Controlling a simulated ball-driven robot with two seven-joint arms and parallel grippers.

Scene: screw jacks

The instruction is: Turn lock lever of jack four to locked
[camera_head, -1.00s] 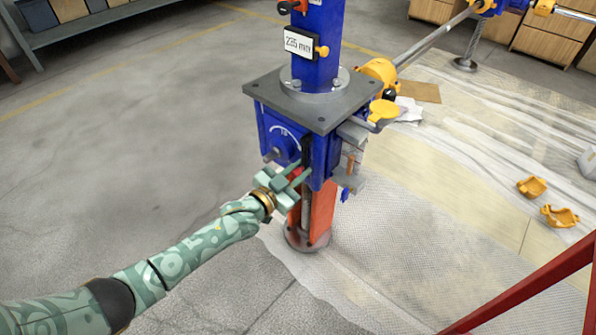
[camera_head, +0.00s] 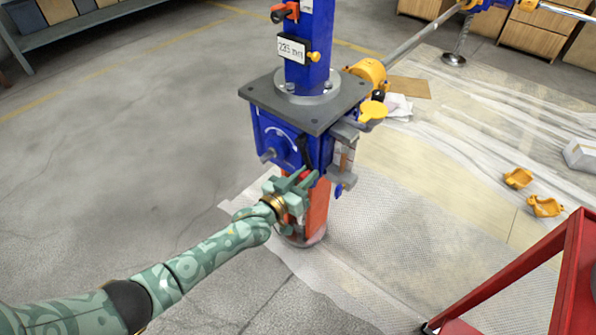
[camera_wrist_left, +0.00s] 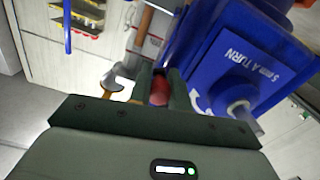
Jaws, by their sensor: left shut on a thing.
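The blue screw jack (camera_head: 273,140) stands upright under a grey top plate (camera_head: 290,105), above an orange column (camera_head: 319,205). No jack number is legible. A black lever (camera_head: 303,148) points down on its front face, beside a dial arc. My left gripper (camera_head: 305,180) is at the lever's lower end, just under the blue housing. In the left wrist view, its fingers are shut on a red knob (camera_wrist_left: 158,90), apparently the lever's end. The blue housing (camera_wrist_left: 235,60) beside them reads "5 mm a turn". My right gripper is out of view.
A plate reading 235 mm (camera_head: 291,48) and a red clamp handle (camera_head: 285,11) are on the blue upper post. A yellow gearbox (camera_head: 367,72) joins a shaft behind. A red cart frame (camera_head: 540,270) stands at the lower right. Floor left of the jack is clear.

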